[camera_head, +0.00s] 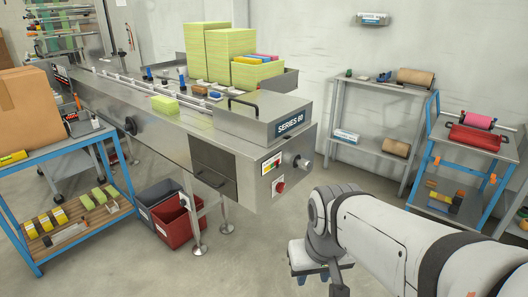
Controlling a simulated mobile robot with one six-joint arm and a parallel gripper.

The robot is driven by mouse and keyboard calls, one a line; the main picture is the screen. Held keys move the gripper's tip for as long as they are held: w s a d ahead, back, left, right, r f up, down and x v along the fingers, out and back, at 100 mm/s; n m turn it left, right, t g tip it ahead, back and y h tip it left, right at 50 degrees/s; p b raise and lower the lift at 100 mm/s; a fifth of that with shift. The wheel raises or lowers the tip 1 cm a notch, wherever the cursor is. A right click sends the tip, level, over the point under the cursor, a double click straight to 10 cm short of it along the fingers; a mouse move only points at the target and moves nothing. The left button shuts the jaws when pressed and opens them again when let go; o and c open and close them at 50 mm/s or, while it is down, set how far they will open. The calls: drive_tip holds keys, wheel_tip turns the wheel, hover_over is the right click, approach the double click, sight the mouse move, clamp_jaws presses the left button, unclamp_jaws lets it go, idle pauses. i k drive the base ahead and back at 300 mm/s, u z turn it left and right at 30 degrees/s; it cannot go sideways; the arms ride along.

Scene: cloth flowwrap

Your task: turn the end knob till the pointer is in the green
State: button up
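The packaging machine marked "SERIES 60" (290,122) has a grey round end knob (302,162) on its near end face. Left of the knob is a small label or gauge panel (271,163) with yellow and red on it. The pointer and any green zone are too small to read. My gripper (313,278) is below and in front of that end face, pointing down, clear of the knob. Its two fingertips look apart, with nothing seen between them.
A red button (280,187) sits below the panel. Red bin (172,226) and dark bin (158,194) stand under the machine. A blue-framed cart (68,150) is at left, a grey shelf (368,149) at right. The floor before the machine's end is clear.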

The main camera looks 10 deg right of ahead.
sight(304, 164)
drive_tip(key=i, duration=1)
drive_tip(key=z, duration=0.05)
